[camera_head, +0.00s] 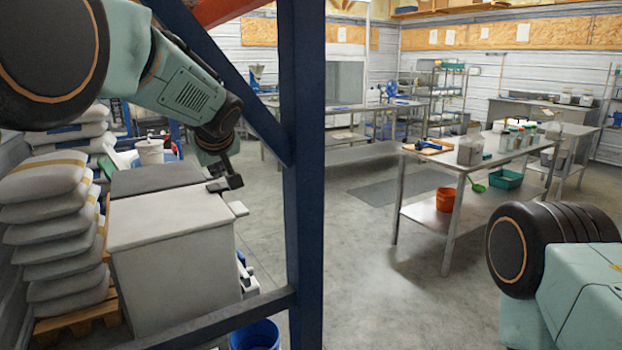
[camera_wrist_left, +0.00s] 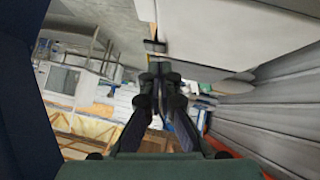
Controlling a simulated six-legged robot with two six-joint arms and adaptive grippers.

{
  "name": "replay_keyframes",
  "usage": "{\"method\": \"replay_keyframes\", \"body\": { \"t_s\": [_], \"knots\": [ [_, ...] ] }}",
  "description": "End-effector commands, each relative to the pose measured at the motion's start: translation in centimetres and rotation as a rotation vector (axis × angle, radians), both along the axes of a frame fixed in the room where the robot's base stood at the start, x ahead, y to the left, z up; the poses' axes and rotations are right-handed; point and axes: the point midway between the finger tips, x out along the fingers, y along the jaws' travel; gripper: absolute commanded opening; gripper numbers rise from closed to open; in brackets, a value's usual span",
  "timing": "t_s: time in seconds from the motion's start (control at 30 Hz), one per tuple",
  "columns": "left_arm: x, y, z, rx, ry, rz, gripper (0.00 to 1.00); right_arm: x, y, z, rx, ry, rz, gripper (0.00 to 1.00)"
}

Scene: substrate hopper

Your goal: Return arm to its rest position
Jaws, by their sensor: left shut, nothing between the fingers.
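My left arm comes in from the upper left in the head view. My left gripper (camera_head: 230,172) points down beside the upper right edge of a pale grey hopper-like box (camera_head: 170,245) with a darker top. I cannot tell whether its fingers touch the box. In the left wrist view the fingers (camera_wrist_left: 160,72) are together with nothing between them, and a pale panel edge (camera_wrist_left: 240,30) lies close by. My right arm shows only as a dark joint and pale green link at the lower right; its gripper is out of view.
A blue steel post (camera_head: 304,180) and brace stand close in front of me. Stacked sacks (camera_head: 50,215) on a wooden pallet (camera_head: 75,322) flank the box. A blue bucket (camera_head: 255,336) is below. A metal table (camera_head: 480,158) with an orange bucket (camera_head: 445,199) stands right; floor between is clear.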

Motion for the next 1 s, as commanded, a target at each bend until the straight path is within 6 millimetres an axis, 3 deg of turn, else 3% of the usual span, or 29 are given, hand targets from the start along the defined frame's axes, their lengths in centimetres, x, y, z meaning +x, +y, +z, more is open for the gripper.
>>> {"method": "replay_keyframes", "body": {
  "t_s": [0.13,0.27,0.37,0.53,0.67,0.77,1.0],
  "knots": [
    [0.1,0.1,-0.1,0.008,0.004,-0.007,0.00,0.0,0.0,0.0,0.000,0.000,0.000,0.00],
    [1.1,-0.8,0.5,0.063,-0.028,-0.121,0.00,0.0,0.0,0.0,0.000,-0.001,0.001,0.00],
    [1.3,-1.6,-0.4,0.094,-0.039,-0.206,0.00,0.0,0.0,0.0,0.000,-0.001,0.001,0.00],
    [0.5,-2.3,-3.7,0.134,-0.039,-0.339,0.00,0.0,0.0,0.0,0.000,-0.001,0.000,0.00],
    [-1.4,-2.4,-8.9,0.154,-0.011,-0.434,0.00,0.0,0.0,0.0,0.000,-0.001,0.000,0.00],
    [-4.0,-2.2,-14.1,0.160,0.027,-0.497,0.00,0.0,0.0,-0.1,0.000,-0.001,0.001,0.00],
    [-13.5,-0.8,-26.5,0.162,0.152,-0.596,0.00,0.0,0.0,-0.1,0.000,0.000,0.001,0.00]
  ]
}}
